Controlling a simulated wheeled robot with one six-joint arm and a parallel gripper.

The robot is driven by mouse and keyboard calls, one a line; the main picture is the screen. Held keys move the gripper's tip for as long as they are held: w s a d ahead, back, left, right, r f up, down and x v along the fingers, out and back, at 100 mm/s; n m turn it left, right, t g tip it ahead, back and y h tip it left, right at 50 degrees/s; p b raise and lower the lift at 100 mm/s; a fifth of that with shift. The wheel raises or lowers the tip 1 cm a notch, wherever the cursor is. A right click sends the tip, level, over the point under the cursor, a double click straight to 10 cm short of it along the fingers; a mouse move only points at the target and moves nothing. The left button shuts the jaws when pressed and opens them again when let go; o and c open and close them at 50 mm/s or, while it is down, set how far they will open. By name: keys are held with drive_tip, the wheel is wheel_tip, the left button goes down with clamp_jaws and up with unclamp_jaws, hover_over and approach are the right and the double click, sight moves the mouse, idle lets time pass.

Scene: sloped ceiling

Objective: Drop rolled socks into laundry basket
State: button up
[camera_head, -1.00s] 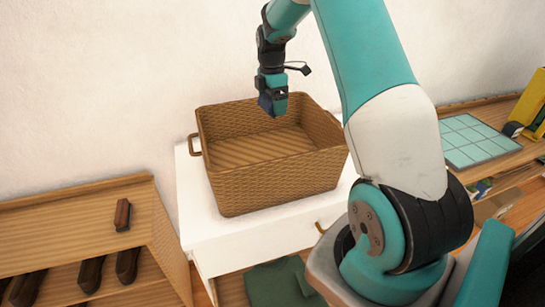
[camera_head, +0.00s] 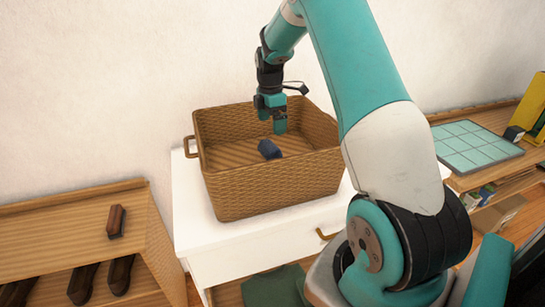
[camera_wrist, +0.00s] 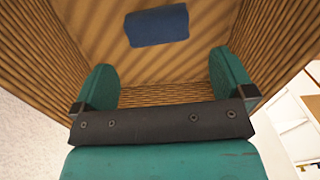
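The laundry basket (camera_head: 270,190) is a brown woven box with side handles. It stands upright on a white cabinet. The rolled socks (camera_head: 269,149) are a dark blue bundle inside the basket, below my gripper. They also show in the wrist view (camera_wrist: 156,25), apart from the fingers and against the basket's inside. My gripper (camera_head: 272,127) is over the basket opening, with its fingers reaching down past the rim. In the wrist view my gripper (camera_wrist: 163,80) has its two green fingers wide apart with nothing between them.
A wooden shoe rack (camera_head: 60,225) with a brush (camera_head: 116,221) and dark shoes stands at left. At right, a wooden shelf holds a tiled panel (camera_head: 472,146) and a yellow object (camera_head: 532,110). The wall is close behind.

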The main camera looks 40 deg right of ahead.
wheel_tip(320, 180, up, 17)
drive_tip(key=b, duration=0.3)
drive_tip(key=shift+w+r, duration=0.2)
drive_tip(key=shift+w, duration=0.2)
drive_tip(key=s+a+f+m+t, duration=0.1)
drive_tip(key=s+a, duration=0.2)
drive_tip(key=a, duration=0.8)
drive_tip(key=s+a+m, duration=0.1)
drive_tip(key=s+a, duration=0.3)
drive_tip(key=a, duration=0.6)
drive_tip(key=s+a+f+m+y, duration=0.2)
drive_tip(key=s+a+f, duration=0.1)
drive_tip(key=s+a, duration=0.5)
drive_tip(key=s+a+f+m+y, duration=0.2)
drive_tip(key=s+a, duration=0.6)
drive_tip(key=s, duration=0.6)
drive_tip(key=shift+s+a+f+m, duration=0.15)
drive_tip(key=shift+a+f+m, duration=0.2)
drive_tip(key=shift+f+m, duration=0.3)
